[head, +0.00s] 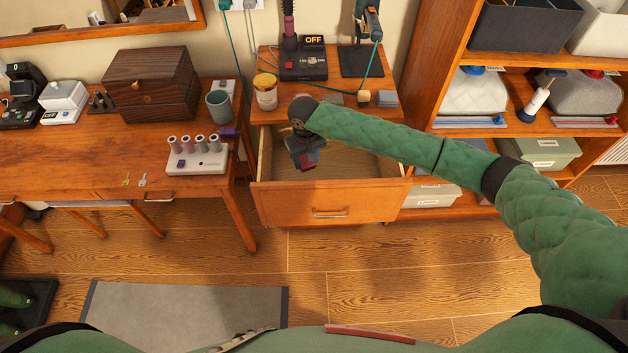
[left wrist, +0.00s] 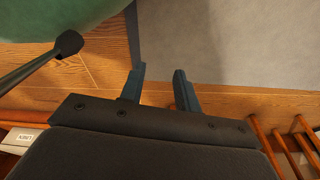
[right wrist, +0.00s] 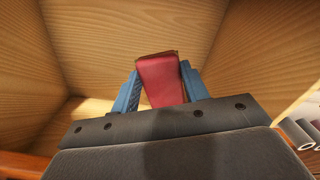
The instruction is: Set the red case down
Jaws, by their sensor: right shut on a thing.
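The red case (right wrist: 161,80) is between the two blue fingers of my right gripper (right wrist: 160,88) in the right wrist view. The gripper is shut on it. In the head view my right gripper (head: 307,160) is over the open drawer (head: 330,208), at its left part, and only a bit of the red case (head: 308,167) shows under it. The wooden drawer walls surround the case in the right wrist view. I cannot tell whether the case touches the drawer floor.
The desk (head: 75,165) at left bears a wooden box (head: 150,85), a green cup (head: 220,105) and a spool holder (head: 197,157). A jar (head: 265,92) stands on the top above the drawer. A shelf unit (head: 470,120) stands at right. The drawer's right part looks empty.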

